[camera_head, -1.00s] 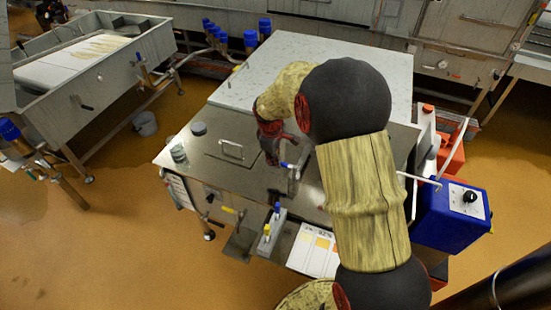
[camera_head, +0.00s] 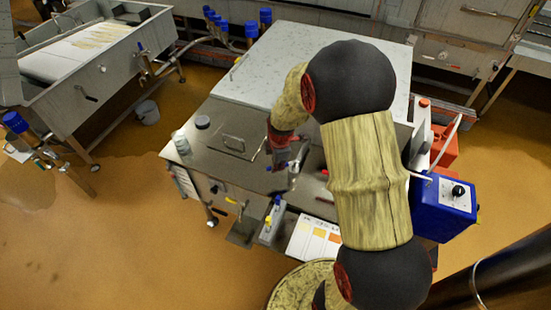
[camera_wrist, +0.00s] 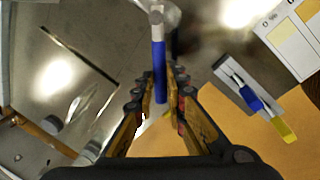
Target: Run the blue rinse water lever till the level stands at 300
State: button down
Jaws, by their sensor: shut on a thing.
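The blue rinse water lever (camera_wrist: 158,68) shows in the wrist view as a blue rod on a pale metal fitting (camera_wrist: 158,14). It runs down between the two fingers of my gripper (camera_wrist: 160,92), which are shut on it. In the head view, my gripper (camera_head: 287,158) is over the front part of the steel worktop (camera_head: 215,165), at the metal tap post. There the fingers and arm hide most of the lever. No level reading can be made out in either view.
A stand with a blue and a yellow handle (camera_head: 271,220) is near the worktop's front edge, beside a colour chart (camera_head: 314,241). It also shows in the wrist view (camera_wrist: 255,100). A blue control box (camera_head: 444,205) stands at the right. Open floor lies at the left front.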

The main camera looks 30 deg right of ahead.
jog(key=shift+s+n, duration=0.25)
jog(key=shift+n, duration=0.25)
jog(key=c, duration=1.8)
grip_release()
notch_tip(320, 180, up, 12)
jog(key=s, duration=0.2)
jog(key=shift+s+a+f, duration=0.15)
jog(key=shift+s, duration=0.1)
